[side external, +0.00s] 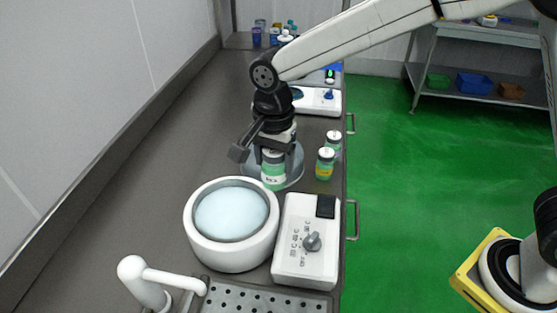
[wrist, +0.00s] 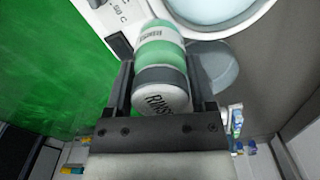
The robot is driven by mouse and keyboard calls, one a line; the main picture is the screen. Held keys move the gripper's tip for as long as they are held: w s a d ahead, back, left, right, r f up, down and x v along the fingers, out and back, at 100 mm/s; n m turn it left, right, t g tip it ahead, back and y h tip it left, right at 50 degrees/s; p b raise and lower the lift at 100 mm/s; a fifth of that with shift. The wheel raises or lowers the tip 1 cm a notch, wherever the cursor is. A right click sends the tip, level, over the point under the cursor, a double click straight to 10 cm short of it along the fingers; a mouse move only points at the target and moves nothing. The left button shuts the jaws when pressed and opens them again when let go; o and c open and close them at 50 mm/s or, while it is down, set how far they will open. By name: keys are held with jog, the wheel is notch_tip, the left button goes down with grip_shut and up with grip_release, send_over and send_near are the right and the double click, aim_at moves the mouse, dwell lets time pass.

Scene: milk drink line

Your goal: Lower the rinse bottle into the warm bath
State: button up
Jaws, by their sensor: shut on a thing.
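The rinse bottle (side external: 273,170) is green and white, with "RINSE" partly readable on it in the wrist view (wrist: 161,50). My gripper (side external: 262,148) is shut on it, with one finger on each side, also seen in the wrist view (wrist: 158,88). The bottle looks close to upright, in front of a round grey dish (side external: 293,172); I cannot tell whether it touches it. The warm bath (side external: 231,250) is a round white vessel with pale blue liquid, nearer the camera and to the left of the bottle. Its rim also shows in the wrist view (wrist: 207,29).
A white control box (side external: 299,262) with a grey knob stands right of the bath. Two capped bottles (side external: 325,164) (side external: 334,141) stand near the bench's right edge. A white tap (side external: 150,279) and perforated drain (side external: 258,302) lie in front. The bench left of the bath is clear.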

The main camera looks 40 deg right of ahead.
jog(key=w+a+f, duration=0.2)
jog(key=w+a, duration=0.3)
jog(key=a, duration=0.3)
jog(key=shift+w+f, duration=0.15)
jog(key=shift+f, duration=0.2)
jog(key=shift+f, duration=0.25)
dwell(0.5)
jog(key=shift+f, duration=2.35)
jog(key=shift+f, duration=2.1)
dwell(1.7)
